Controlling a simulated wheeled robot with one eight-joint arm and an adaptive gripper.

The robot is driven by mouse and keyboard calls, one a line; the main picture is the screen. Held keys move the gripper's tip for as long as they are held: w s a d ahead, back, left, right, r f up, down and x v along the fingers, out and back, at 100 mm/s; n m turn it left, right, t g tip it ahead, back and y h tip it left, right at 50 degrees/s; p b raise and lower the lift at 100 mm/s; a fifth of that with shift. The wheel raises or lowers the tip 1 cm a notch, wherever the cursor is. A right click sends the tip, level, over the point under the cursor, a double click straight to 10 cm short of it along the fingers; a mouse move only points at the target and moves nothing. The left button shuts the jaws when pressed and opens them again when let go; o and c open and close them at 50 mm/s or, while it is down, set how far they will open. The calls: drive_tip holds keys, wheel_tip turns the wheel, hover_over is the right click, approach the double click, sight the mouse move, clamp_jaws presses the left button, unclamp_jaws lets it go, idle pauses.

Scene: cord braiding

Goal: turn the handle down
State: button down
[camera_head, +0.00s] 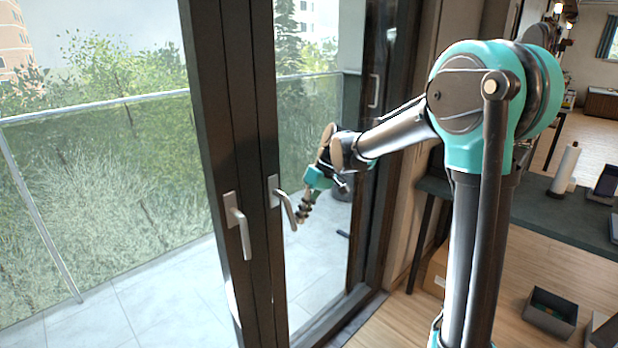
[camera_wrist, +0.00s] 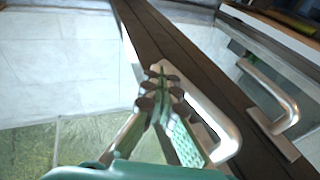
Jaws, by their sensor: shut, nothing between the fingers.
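Two metal handles are on the dark door frames in the head view. The near handle (camera_head: 288,206) is on the right leaf and slants down to the right. In the wrist view this handle (camera_wrist: 222,124) is beside my fingers. The other handle (camera_head: 240,228) hangs almost straight down on the left leaf; it also shows at the right of the wrist view (camera_wrist: 282,98). My gripper (camera_head: 302,214) is shut and empty, just right of the slanted handle. In the wrist view its fingertips (camera_wrist: 163,76) lie beside that handle. I cannot tell whether they touch it.
Glass panes stand on both sides of the dark frames (camera_head: 236,120), with a tiled balcony (camera_head: 140,305) outside. A further handle (camera_head: 374,91) is on the frame at the back. A dark table (camera_head: 560,212) and an open box (camera_head: 551,314) are at the right.

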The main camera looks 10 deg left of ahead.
drive_tip(key=shift+s+a+f, duration=0.4)
drive_tip(key=shift+s+a, duration=0.1)
drive_tip(key=shift+s, duration=0.1)
idle(0.5)
